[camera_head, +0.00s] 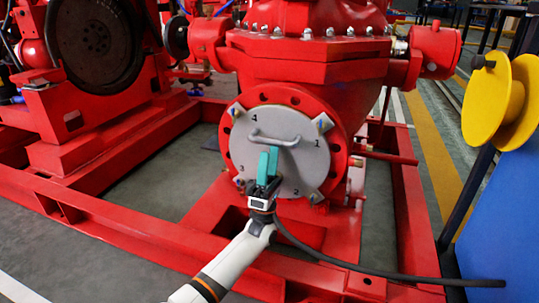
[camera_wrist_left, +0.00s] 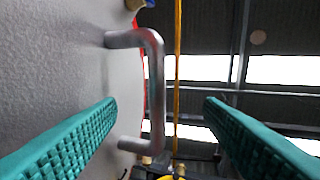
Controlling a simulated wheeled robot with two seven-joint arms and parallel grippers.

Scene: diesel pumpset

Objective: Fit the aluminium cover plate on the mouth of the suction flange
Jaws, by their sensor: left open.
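The aluminium cover plate (camera_head: 300,165) is a round grey disc marked 1 to 4, with a bar handle (camera_head: 262,138) across it. It lies against the face of the red suction flange (camera_head: 285,97) and covers its mouth; whether it sits fully flush I cannot tell. Metal-coloured fittings show at its edge beside the numbers. My left gripper (camera_head: 268,158) is in front of the plate at the handle. In the left wrist view, its green fingers (camera_wrist_left: 160,104) are apart, with the handle (camera_wrist_left: 154,75) in the gap just beyond the tips. My right gripper is not in view.
A red pump casing (camera_head: 310,70) rises above the flange, and red frame beams (camera_head: 130,235) run around it. A black cable (camera_head: 390,275) crosses at the lower right. A yellow reel (camera_head: 490,100) and a blue panel (camera_head: 505,220) stand at the right.

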